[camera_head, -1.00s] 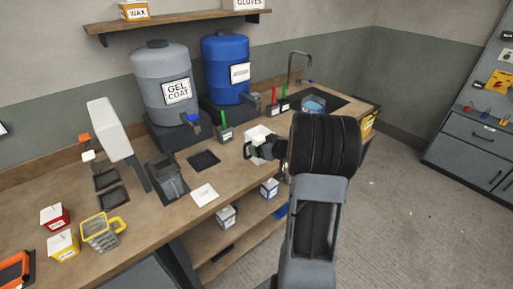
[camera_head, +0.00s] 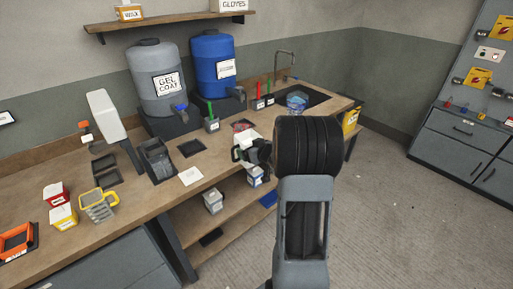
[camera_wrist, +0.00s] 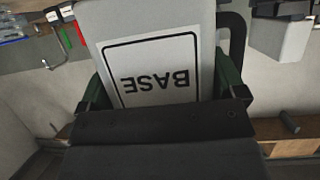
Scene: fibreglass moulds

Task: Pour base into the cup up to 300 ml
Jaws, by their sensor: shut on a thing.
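My gripper (camera_wrist: 165,100) is shut on a pale container labelled BASE (camera_wrist: 150,50), which fills the middle of the wrist view. Its lettering reads upside down there, and the gripper body hides its near end. In the head view my gripper (camera_head: 258,152) holds the container (camera_head: 245,142) over the bench's front edge, right of the white square; my arm partly hides it.
A grey gel coat drum (camera_head: 158,62) and a blue drum (camera_head: 216,55) stand at the back. A grey holder (camera_head: 157,160) and a white square (camera_head: 191,176) lie between cup and gripper.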

